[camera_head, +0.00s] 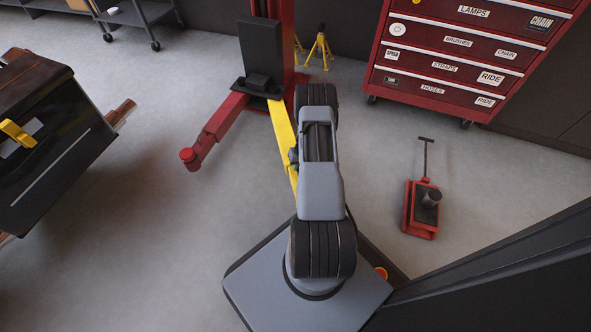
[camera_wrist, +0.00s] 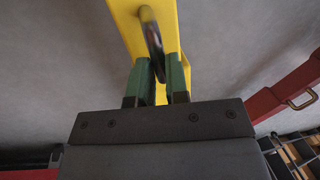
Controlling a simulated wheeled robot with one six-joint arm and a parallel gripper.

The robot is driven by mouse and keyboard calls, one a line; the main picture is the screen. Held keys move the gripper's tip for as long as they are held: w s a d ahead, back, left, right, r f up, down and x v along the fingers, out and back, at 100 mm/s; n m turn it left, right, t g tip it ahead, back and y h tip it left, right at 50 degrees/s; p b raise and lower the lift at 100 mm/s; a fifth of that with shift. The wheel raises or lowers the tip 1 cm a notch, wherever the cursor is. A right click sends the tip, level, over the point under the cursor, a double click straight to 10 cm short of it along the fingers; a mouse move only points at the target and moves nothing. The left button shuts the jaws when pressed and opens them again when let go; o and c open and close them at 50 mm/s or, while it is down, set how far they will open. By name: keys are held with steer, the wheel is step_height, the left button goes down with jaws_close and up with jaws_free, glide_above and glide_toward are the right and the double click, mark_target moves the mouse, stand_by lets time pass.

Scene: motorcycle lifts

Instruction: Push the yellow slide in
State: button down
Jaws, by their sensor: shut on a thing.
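The yellow slide (camera_head: 283,138) is a long flat bar that runs from the black carriage at the foot of the red lift column towards my arm. My arm covers part of it. In the wrist view the yellow slide (camera_wrist: 124,14) fills the top middle and carries a dark curved handle (camera_wrist: 150,28). My gripper (camera_wrist: 158,66) has its green fingers on either side of the handle's near end and is shut on it. In the head view my gripper is mostly hidden by my arm.
The lift column (camera_head: 284,60) stands at the back, with a red arm (camera_head: 222,125) reaching left. A red tool cabinet (camera_head: 450,55), a red jack (camera_head: 422,207) and yellow stands (camera_head: 321,45) are to the right. A dark cabinet (camera_head: 45,150) is at left. Floor between is open.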

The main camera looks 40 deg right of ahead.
steer(key=shift+w+d, duration=0.2)
steer(key=shift+w, duration=0.15)
steer(key=shift+r, duration=0.1)
steer(key=shift+d, duration=0.15)
steer(key=c, duration=1.1)
jaws_free()
steer(key=r+p, duration=0.2)
steer(key=r, duration=0.2)
steer(key=s+d+r+p, duration=0.1)
steer(key=r, duration=0.4)
steer(key=d+r+p, duration=0.1)
steer(key=r+p, duration=0.1)
steer(key=r, duration=0.2)
steer(key=shift+s+d+r+p, duration=0.1)
steer(key=shift+s+r+p, duration=0.1)
steer(key=shift+s+p, duration=0.1)
steer(key=shift+w, duration=0.1)
